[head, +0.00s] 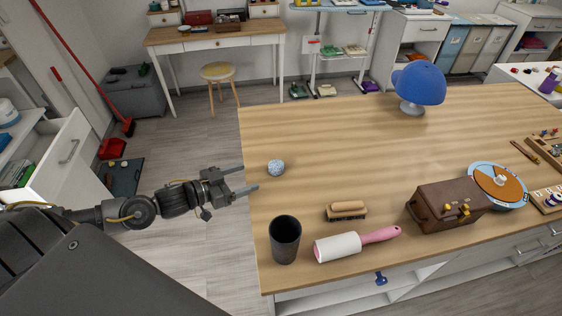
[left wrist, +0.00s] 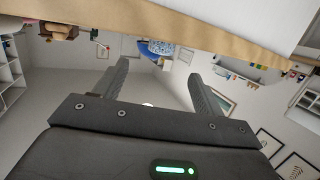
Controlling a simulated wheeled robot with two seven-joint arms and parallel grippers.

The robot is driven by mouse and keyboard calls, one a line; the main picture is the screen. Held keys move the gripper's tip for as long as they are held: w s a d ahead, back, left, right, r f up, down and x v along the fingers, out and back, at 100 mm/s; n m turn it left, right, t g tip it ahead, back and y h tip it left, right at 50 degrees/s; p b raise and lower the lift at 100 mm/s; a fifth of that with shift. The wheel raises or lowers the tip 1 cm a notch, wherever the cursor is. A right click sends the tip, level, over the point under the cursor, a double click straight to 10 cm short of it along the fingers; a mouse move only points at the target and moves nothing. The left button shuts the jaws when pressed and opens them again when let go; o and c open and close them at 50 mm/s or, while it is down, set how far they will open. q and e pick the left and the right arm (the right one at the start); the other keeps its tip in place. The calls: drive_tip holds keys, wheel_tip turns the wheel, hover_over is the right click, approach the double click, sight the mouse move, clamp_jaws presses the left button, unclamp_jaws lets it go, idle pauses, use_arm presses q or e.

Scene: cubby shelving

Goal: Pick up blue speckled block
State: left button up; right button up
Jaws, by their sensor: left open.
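The blue speckled block (head: 276,168) is small, pale blue and rounded. It sits on the wooden table (head: 330,150) near its left edge in the head view. My left gripper (head: 249,178) is open and empty at the table's left edge. Its fingertips point right, a short gap to the left of the block. In the left wrist view the gripper's two fingers (left wrist: 160,80) are spread with nothing between them. That view looks upside down. A blue patterned shape (left wrist: 158,47) shows beyond the fingers; I cannot tell whether it is the block. My right gripper is not in view.
A dark cup (head: 285,240), a brush (head: 346,210), a lint roller (head: 340,246) and a brown box (head: 445,205) stand along the front of the table. A blue cap (head: 420,82) is at the back. The table around and behind the block is clear.

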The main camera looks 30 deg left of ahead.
sight(270, 169)
use_arm(q)
drive_tip(key=shift+r+p+x, duration=0.25)
drive_tip(key=shift+p+x, duration=0.05)
drive_tip(key=shift+x, duration=2.05)
drive_tip(key=shift+w+d+f, duration=0.15)
drive_tip(key=shift+w+f, duration=0.05)
drive_tip(key=shift+f, duration=0.1)
drive_tip(key=shift+w+r, duration=0.1)
drive_tip(key=p+x, duration=0.2)
drive_tip(key=x, duration=0.2)
drive_tip(key=shift+w, duration=0.3)
drive_tip(key=shift+w+d+f, duration=0.15)
drive_tip(key=shift+w+f, duration=0.05)
drive_tip(key=shift+f, duration=0.05)
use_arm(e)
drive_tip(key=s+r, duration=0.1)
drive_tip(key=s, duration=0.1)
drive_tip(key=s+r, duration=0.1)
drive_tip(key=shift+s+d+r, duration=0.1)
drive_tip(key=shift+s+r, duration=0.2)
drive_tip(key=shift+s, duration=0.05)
use_arm(q)
drive_tip(key=shift+s, duration=0.1)
drive_tip(key=shift+c, duration=0.3)
